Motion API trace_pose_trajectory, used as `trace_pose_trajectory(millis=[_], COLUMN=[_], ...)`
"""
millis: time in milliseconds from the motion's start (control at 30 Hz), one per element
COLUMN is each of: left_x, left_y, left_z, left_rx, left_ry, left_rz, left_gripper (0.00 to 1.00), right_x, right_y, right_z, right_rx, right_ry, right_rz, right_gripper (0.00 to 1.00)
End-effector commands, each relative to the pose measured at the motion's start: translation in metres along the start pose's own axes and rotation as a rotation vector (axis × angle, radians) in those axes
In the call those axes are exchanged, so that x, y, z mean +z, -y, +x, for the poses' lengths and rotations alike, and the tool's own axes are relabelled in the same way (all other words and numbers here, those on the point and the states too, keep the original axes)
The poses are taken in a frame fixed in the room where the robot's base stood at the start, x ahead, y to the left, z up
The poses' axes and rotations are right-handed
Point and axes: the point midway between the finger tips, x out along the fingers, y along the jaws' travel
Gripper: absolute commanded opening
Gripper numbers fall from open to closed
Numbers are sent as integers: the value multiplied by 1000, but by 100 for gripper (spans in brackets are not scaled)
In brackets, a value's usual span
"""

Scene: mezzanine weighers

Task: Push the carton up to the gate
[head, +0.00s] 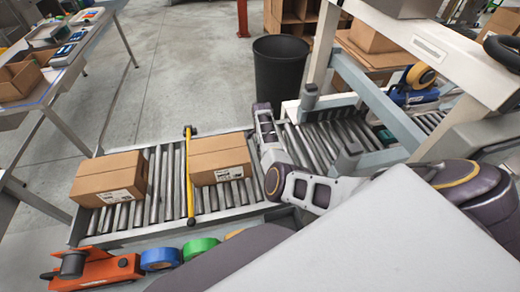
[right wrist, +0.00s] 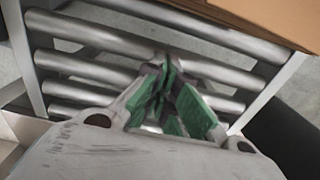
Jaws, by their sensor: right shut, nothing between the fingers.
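A brown carton (head: 219,158) with a white label sits on the roller conveyor (head: 142,231), just right of the yellow gate bar (head: 190,178). Its left side is close to the bar; I cannot tell whether they touch. A second brown carton (head: 109,178) sits on the rollers left of the bar. My right gripper (head: 264,136) is by the right side of the nearer carton. In the right wrist view its green-padded fingers (right wrist: 165,72) are shut and empty above bare rollers, with a carton (right wrist: 272,18) at the upper right. My left gripper is not seen.
An orange tape dispenser (head: 97,270) and blue and green tape rolls (head: 200,247) lie along the conveyor's near side. A black bin (head: 279,75) stands behind it. A white frame (head: 425,45) rises at right. Bare rollers (head: 303,143) extend right of my gripper.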

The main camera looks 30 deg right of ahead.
Motion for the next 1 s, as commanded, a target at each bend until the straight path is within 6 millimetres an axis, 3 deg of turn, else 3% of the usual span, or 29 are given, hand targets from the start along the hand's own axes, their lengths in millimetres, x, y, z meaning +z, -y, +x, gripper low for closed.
trace_pose_trajectory(millis=[600,1000], left_x=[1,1], left_y=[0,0], left_z=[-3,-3], left_rx=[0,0], left_ry=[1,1], left_rz=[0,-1], left_gripper=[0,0], right_x=[1,1], right_y=[0,0], right_z=[-64,-72], right_rx=[0,0], right_ry=[0,0], right_rz=[-1,0], right_gripper=[0,0])
